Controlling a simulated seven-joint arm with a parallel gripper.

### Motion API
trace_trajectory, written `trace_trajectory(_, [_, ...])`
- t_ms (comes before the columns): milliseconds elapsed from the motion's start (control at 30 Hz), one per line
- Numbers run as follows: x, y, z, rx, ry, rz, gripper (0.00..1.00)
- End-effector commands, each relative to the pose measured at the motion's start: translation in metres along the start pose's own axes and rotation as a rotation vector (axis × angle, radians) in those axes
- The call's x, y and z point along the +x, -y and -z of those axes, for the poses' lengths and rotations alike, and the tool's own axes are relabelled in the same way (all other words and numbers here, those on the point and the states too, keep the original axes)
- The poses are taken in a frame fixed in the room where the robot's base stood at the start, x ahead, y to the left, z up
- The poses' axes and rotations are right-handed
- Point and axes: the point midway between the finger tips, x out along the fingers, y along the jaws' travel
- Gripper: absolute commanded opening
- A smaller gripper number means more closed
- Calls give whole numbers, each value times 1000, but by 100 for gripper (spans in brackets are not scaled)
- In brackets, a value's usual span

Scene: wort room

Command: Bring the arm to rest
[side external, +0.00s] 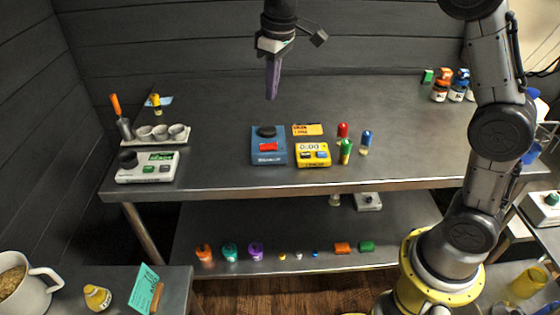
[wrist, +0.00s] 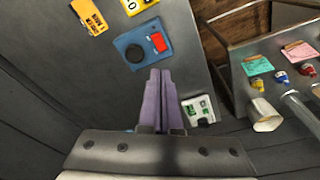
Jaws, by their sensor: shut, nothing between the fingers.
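My gripper (side external: 271,96) hangs in the air above the back middle of the steel table (side external: 220,105), pointing down. Its two purple fingers are together with nothing between them, and they also show in the wrist view (wrist: 161,75). In the side view the fingertips are above and behind the blue device (side external: 268,150) with a red display. In the wrist view the blue device (wrist: 142,44) lies just beyond the fingertips. My gripper touches nothing.
A white scale (side external: 147,172) and a tray of cups (side external: 160,138) stand at the table's left. A yellow timer (side external: 313,158) and several capped vials (side external: 346,150) stand right of the blue device. Bottles (side external: 440,88) stand back right. A lower shelf (side external: 300,225) holds small items.

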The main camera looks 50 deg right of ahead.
Motion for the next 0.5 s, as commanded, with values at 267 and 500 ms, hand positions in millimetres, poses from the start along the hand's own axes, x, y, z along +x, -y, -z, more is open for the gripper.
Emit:
trace_trajectory(267, [-80,14,-92,45,-165,-37,0])
trace_trajectory(500, [-93,33,-184,106,-285,-58,0])
